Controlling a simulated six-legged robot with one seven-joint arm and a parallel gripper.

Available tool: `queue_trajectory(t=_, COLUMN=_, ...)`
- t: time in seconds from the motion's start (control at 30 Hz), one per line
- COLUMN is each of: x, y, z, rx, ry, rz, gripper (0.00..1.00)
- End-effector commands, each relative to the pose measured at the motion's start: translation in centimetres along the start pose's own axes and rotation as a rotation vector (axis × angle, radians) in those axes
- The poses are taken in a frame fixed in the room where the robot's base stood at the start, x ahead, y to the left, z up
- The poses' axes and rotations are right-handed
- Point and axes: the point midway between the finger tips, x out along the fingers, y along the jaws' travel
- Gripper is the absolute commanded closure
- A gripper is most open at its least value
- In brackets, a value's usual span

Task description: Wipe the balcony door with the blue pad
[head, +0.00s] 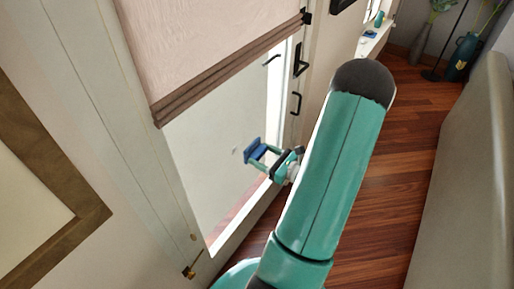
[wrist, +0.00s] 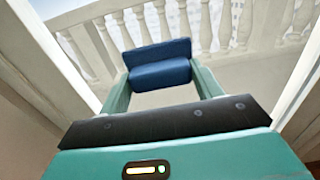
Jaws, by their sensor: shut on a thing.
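The blue pad (head: 253,150) is held out in front of the door glass in the head view. It also shows in the wrist view (wrist: 158,65), between the fingertips. My gripper (head: 259,155) is shut on the pad; its two green fingers also show in the wrist view (wrist: 160,78). The balcony door (head: 215,140) has a tall glass pane in a white frame, with a pale pink blind (head: 210,45) over its upper part. The pad is over the lower glass area in the head view. I cannot tell whether it touches the glass.
Black handles (head: 297,102) sit on the frame at the door's right. A brass latch (head: 190,270) is at lower left. A framed picture (head: 50,190) hangs at left, a sofa (head: 465,170) stands at right. A white balustrade (wrist: 220,25) lies beyond the glass.

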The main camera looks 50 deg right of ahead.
Motion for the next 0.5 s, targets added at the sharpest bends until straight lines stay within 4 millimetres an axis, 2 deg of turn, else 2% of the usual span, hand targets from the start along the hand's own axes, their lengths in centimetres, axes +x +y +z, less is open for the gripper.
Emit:
queue_trajectory(t=0.13, x=0.0, y=0.0, z=-0.1, rx=0.001, ry=0.000, rz=0.000, gripper=0.60)
queue_trajectory(t=0.23, x=0.2, y=-0.1, z=-1.0, rx=0.002, ry=-0.001, rz=0.000, gripper=0.60)
queue_trajectory(t=0.5, x=0.9, y=-0.1, z=-6.3, rx=0.005, ry=-0.002, rz=-0.007, gripper=0.60)
